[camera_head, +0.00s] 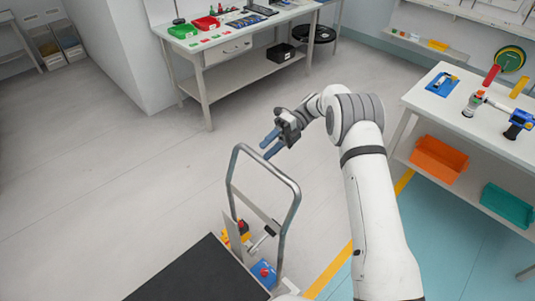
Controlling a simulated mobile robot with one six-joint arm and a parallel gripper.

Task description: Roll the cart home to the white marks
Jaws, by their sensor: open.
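The cart's grey tubular handle (289,215) stands upright at the lower centre. A black flat deck (195,275) lies beside its foot at the bottom edge, cut off by the frame. My gripper (265,150) has blue fingers and is open and empty. It appears just above the handle's top bar in the picture; I cannot tell the gap in depth. A blue part with a red knob (263,273) and a yellow and red part (238,231) sit low by the handle. No white marks show on the floor in view.
A workbench (205,85) with red and green trays stands at the back. Another bench (480,130) with tools, an orange bin (438,159) and a teal bin (507,206) stands right. A yellow floor line (331,270) borders blue flooring. The grey floor (90,190) at left is clear.

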